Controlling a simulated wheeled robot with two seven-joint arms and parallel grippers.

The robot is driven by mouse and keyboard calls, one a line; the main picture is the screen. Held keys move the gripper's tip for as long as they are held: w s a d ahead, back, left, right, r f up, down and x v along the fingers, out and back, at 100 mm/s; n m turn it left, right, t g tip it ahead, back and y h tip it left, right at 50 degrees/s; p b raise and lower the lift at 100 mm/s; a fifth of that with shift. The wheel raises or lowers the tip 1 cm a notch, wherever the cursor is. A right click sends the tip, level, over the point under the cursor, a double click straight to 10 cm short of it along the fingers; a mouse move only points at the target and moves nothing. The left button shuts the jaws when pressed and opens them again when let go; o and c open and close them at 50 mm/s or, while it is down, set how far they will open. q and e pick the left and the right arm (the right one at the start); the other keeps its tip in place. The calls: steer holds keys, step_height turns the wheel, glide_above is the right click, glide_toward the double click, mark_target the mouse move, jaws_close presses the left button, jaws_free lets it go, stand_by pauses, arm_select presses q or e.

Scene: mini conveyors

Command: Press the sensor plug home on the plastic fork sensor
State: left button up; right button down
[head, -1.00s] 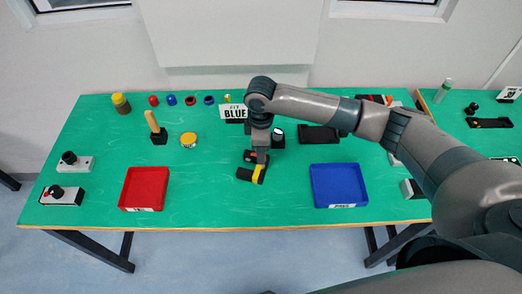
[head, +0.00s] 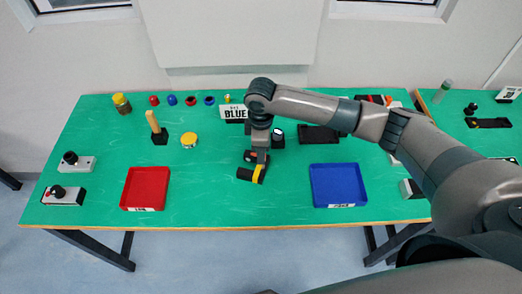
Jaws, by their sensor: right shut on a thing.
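My right gripper (head: 261,164) points straight down over the middle of the green table, with its fingers close together. At its fingertips is a small yellow piece (head: 258,175), which looks like the sensor plug. It touches or sits right beside a low black block (head: 245,174), which may be the plastic fork sensor. The picture is too small to tell how far the plug sits in. Another small dark part with a red mark (head: 250,156) lies just behind, partly hidden by the gripper. My left gripper is not in view.
A red tray (head: 125,204) lies at the left and a blue tray (head: 318,203) at the right. Green table between the red tray and the block is clear.

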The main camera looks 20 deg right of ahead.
steer(key=shift+p, duration=0.5)
stand_by(0.7)
steer(key=shift+f, duration=0.85)
stand_by(0.4)
steer(key=c, duration=1.5)
jaws_free()
steer(key=shift+o, duration=0.2)
steer(key=shift+r+b, duration=0.6)
steer(key=shift+r, duration=0.15)
step_height(320, 180, up, 16)
steer(key=b, duration=0.4)
steer(key=shift+b, duration=0.35)
steer(key=shift+s+f, duration=0.1)
steer(key=shift+f, duration=0.05)
